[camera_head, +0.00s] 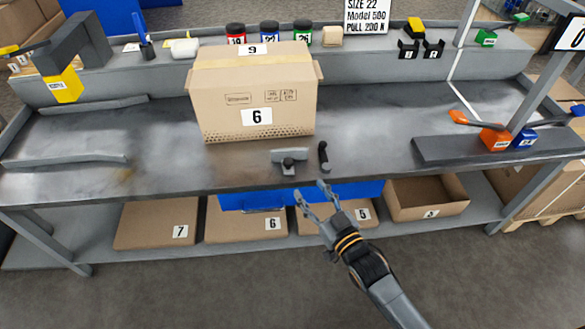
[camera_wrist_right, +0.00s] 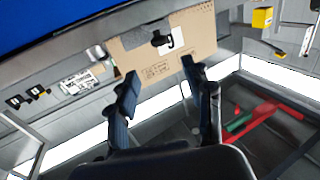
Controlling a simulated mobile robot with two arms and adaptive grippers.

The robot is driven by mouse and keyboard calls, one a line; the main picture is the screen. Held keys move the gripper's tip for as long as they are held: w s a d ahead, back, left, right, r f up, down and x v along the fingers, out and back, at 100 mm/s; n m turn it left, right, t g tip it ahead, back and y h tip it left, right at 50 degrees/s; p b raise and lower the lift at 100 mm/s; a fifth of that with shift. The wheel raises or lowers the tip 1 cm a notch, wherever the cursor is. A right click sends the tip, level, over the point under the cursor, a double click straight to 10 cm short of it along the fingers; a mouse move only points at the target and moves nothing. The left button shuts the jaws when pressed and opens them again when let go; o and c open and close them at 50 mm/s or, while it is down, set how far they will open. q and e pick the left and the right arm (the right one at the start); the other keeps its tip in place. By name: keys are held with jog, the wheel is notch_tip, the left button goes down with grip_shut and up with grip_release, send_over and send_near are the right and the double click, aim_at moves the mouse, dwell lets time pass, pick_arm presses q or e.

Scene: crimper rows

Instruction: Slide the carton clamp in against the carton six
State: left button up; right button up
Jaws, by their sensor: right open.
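The carton (camera_head: 258,98) labelled 6 stands upright on the grey bench. The carton clamp (camera_head: 290,158), a grey bar with a dark knob, lies just in front of the carton's lower right part, with a small gap visible between them. A black handle (camera_head: 323,156) stands right beside it. My right gripper (camera_head: 311,190) is open and empty, at the bench's front edge, short of the clamp. In the right wrist view the open fingers (camera_wrist_right: 158,75) frame the carton (camera_wrist_right: 190,30), with a dark part in front of it. My left gripper is not in view.
The bench top (camera_head: 75,135) is mostly clear left of the carton. Orange and blue blocks (camera_head: 494,138) stand at the right by a grey post. A blue drawer unit (camera_head: 235,199) hangs below the front edge. Flat cartons (camera_head: 155,222) lie on the lower shelf.

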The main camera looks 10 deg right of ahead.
aim_at(290, 164)
jog(key=b+x, duration=0.1)
jog(key=x, duration=0.9)
jog(key=shift+w, duration=0.2)
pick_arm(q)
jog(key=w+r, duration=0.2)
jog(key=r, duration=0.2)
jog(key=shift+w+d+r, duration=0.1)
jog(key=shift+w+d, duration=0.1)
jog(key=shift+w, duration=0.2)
pick_arm(e)
grip_shut()
